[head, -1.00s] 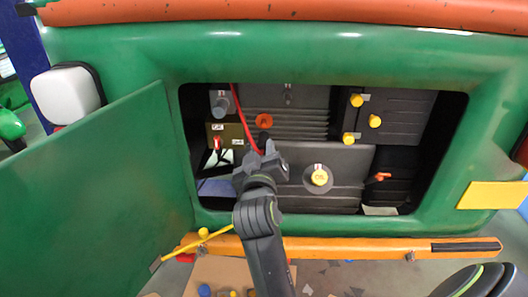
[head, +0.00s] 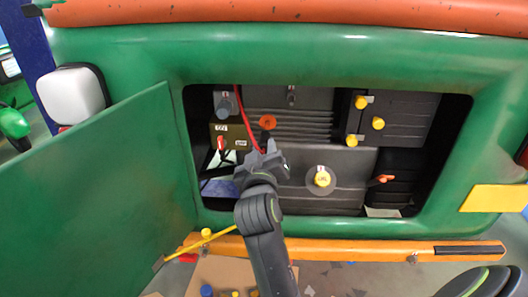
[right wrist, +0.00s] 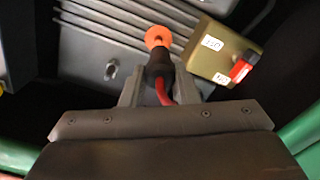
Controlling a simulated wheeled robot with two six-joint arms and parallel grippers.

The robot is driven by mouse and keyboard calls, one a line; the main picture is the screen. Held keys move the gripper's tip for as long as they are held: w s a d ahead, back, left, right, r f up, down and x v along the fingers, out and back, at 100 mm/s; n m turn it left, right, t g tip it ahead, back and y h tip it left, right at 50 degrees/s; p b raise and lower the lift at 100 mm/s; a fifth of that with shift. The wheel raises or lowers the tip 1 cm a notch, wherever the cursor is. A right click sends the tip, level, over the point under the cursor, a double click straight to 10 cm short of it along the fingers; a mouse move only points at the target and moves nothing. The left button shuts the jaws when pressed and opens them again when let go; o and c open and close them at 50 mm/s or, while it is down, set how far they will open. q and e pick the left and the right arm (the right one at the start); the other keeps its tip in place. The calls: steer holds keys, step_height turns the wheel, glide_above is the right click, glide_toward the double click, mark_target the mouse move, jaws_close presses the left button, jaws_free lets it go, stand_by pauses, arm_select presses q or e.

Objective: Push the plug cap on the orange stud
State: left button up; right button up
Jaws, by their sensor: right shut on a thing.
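The orange stud (head: 267,121) sticks out of the ribbed grey block inside the open bay. In the right wrist view the stud (right wrist: 158,37) shows a round orange flange. My right gripper (head: 263,158) is just below the stud and is shut on the black plug cap (right wrist: 158,66), with a red cable (right wrist: 163,92) running from it between the fingers. The cap's far end overlaps the stud's lower edge in the wrist view; I cannot tell whether they touch. My left gripper is not in view.
The green door (head: 110,195) stands open on the left. An olive box (right wrist: 222,55) with a red switch sits beside the stud. Yellow caps (head: 361,102) are at the upper right, and a yellow round cap (head: 322,178) is lower right. An orange bar (head: 370,250) runs below the bay.

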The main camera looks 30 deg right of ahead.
mark_target(266, 138)
steer(key=shift+x, duration=2.45)
steer(key=shift+d+p, duration=0.25)
steer(key=shift+p, duration=0.25)
stand_by(0.4)
steer(key=shift+w+d, duration=0.2)
steer(key=shift+w, duration=0.25)
stand_by(1.4)
steer(key=o, duration=1)
steer(key=shift+c, duration=0.7)
steer(key=shift+s, duration=0.15)
